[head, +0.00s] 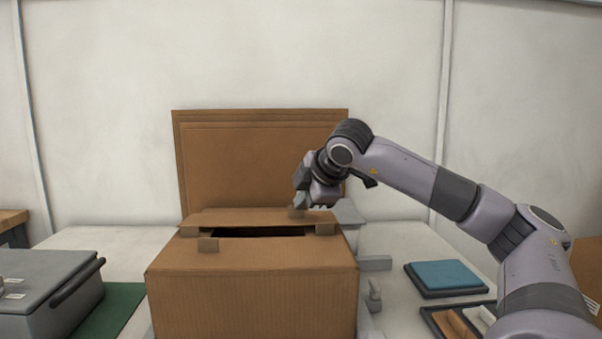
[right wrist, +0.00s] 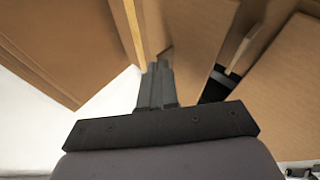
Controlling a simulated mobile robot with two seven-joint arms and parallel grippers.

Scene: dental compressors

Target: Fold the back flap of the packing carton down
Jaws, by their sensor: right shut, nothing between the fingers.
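The brown packing carton (head: 250,305) stands on the table in the head view, its front flap (head: 250,256) lying nearly flat. The back flap (head: 250,217) leans low over the top, with a dark slit (head: 260,232) between the two flaps. My right gripper (head: 302,206) is shut and empty at the right part of the back flap. In the right wrist view its fingertips (right wrist: 155,72) are at or very near the cardboard; contact is unclear. The dark gap (right wrist: 216,88) shows to their right. My left gripper is not in view.
A large upright brown panel (head: 260,150) stands behind the carton. A grey case (head: 45,290) on a green mat (head: 118,305) is at left. A blue pad (head: 445,275) and a dark tray of small items (head: 455,320) lie at right.

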